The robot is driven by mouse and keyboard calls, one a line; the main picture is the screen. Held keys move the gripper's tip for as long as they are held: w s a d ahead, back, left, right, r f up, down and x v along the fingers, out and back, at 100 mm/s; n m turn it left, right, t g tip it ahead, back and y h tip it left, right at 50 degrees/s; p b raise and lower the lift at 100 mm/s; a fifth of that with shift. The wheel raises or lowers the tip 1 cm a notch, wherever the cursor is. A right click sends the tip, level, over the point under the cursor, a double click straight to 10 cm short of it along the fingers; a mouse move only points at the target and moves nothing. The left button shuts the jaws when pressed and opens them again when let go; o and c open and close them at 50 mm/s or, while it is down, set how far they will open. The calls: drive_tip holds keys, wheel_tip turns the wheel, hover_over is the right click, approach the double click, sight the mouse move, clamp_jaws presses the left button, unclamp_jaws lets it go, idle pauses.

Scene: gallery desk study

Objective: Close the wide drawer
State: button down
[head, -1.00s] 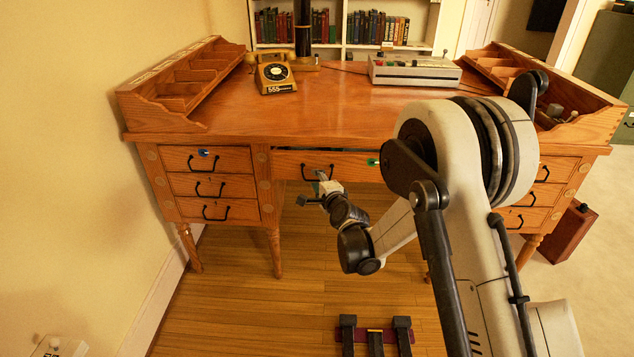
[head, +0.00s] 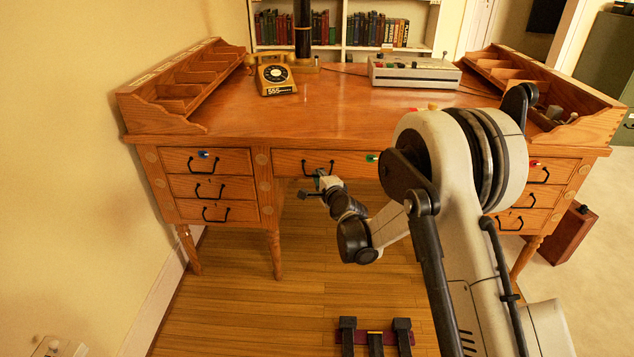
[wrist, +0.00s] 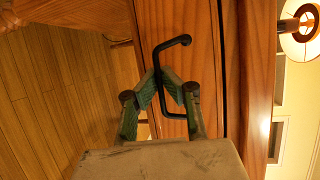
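The wide drawer (head: 345,165) is the middle drawer of the wooden desk, under the desktop. Its front looks nearly flush in the head view. In the wrist view the drawer front (wrist: 200,65) has a thin dark gap beside the desktop edge, so I cannot tell if it is fully in. Its black bar handle (head: 318,163) also shows in the wrist view (wrist: 158,62). My gripper (head: 320,181) is at this handle. In the wrist view the green-padded fingers (wrist: 160,80) come together around the handle bar. The exact contact is partly hidden.
Drawer stacks stand at left (head: 207,187) and right (head: 527,197), with open floor (head: 270,310) in front. A telephone (head: 274,77) and a grey device (head: 415,72) sit on the desktop. A brown case (head: 574,235) stands at right.

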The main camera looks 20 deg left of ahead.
drive_tip(key=shift+w, duration=0.15)
drive_tip(key=c, duration=1.8)
unclamp_jaws()
drive_tip(key=shift+c, duration=0.2)
drive_tip(key=v, duration=1.2)
